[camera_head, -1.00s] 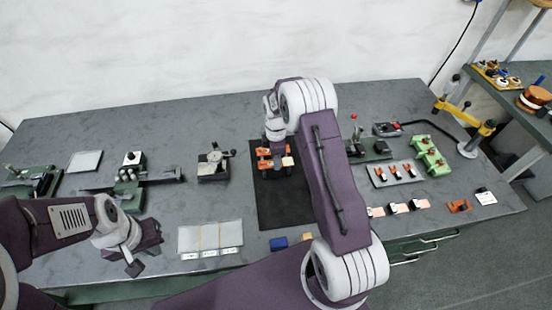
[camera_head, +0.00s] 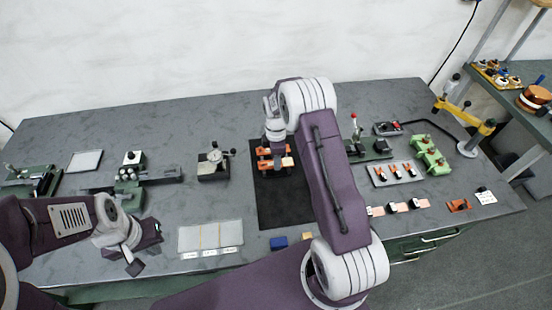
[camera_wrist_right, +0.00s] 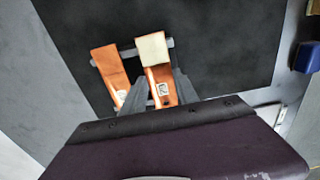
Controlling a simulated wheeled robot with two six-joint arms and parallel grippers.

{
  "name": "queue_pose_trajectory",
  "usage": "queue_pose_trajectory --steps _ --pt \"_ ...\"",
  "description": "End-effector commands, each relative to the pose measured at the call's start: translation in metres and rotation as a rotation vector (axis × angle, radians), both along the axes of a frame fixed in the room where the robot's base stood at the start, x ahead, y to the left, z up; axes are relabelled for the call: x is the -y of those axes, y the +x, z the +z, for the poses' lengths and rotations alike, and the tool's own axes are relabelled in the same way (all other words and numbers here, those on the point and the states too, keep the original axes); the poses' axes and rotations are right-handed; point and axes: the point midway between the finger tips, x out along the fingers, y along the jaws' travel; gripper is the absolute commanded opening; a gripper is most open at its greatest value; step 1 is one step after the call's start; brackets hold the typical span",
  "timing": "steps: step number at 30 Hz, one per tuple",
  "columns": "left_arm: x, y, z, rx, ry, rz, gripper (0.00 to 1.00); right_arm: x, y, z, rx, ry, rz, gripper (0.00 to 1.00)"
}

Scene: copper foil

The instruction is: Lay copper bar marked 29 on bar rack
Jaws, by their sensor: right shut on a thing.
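Two orange copper bars lie side by side across a grey bar rack (camera_wrist_right: 128,52) on the black mat (camera_head: 284,205). My right gripper (camera_wrist_right: 160,90) is shut on the right copper bar (camera_wrist_right: 160,73), with one finger along each side. This bar has a pale end and a small white label; the number is too small to read. The left copper bar (camera_wrist_right: 110,68) also carries a label and is apart from the fingers. In the head view my right gripper (camera_head: 275,152) is over the rack. My left gripper (camera_head: 134,268) hangs low at the left; its jaws are unclear.
A dial device (camera_head: 213,166) stands left of the mat. A grey tray with small parts (camera_head: 396,173), green blocks (camera_head: 430,155) and a red-knobbed device (camera_head: 370,147) stand to the right. Blue (camera_head: 279,243) and tan blocks lie at the mat's front edge. The mat's front half is bare.

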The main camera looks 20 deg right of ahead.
Motion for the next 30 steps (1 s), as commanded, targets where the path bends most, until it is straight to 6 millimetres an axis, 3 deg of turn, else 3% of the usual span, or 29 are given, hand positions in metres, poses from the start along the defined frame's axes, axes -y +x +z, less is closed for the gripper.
queue_pose_trajectory --steps 27,28,30 --pt "0.0000 0.0000 -0.0032 0.000 0.000 0.000 0.00 0.0000 0.0001 -0.0065 0.000 0.000 0.000 0.00" --pt "0.0000 0.0000 -0.0032 0.000 0.000 0.000 0.00 0.0000 0.0000 -0.0065 0.000 0.000 0.000 0.43" --pt "0.0000 0.0000 -0.0032 0.000 0.000 0.000 0.00 0.0000 0.0000 -0.0065 0.000 0.000 0.000 0.43"
